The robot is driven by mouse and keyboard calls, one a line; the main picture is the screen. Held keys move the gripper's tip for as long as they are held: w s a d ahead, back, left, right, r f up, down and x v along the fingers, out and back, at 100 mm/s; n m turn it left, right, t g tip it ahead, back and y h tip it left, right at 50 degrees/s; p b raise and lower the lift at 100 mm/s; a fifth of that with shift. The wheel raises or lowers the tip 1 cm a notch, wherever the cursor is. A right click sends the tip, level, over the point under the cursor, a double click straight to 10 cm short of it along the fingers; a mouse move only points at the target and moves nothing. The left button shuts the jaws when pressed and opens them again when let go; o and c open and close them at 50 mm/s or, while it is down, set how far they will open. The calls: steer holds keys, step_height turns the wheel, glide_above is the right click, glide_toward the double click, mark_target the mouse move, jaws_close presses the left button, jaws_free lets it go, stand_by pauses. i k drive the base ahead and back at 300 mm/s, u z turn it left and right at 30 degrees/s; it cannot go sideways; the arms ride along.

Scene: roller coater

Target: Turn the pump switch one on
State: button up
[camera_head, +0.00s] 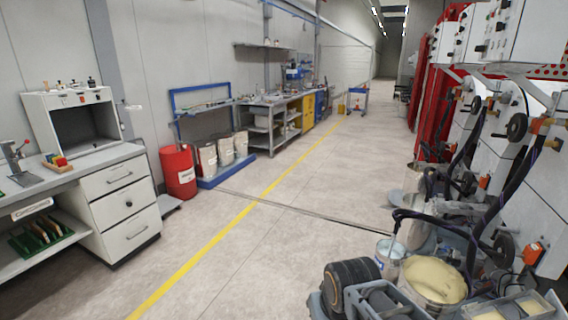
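Pale control boxes (518,38) hang at the upper right on the roller coater, with small dark knobs on their faces. A dark knob (480,48) sticks out from one of them. I cannot tell which of these is pump switch one, or its position; the labels are too small to read. No gripper fingers show. A dark cylinder and grey parts at the bottom edge, right of centre, look like part of my arm, well below the boxes.
Red machine panels (424,85), black handwheels (517,127) and hoses line the right side. A bucket of cream paint (436,278) and a smaller bucket (388,255) stand on the floor. The aisle with a yellow line (262,198) is clear. A white drawer cabinet (122,208) and red drum (178,172) stand left.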

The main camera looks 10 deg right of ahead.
mark_target(499, 26)
steer(key=z, duration=0.1)
steer(key=i, duration=2.6)
steer(key=z, duration=0.95)
steer(key=i, duration=1.15)
steer(key=z, duration=1.15)
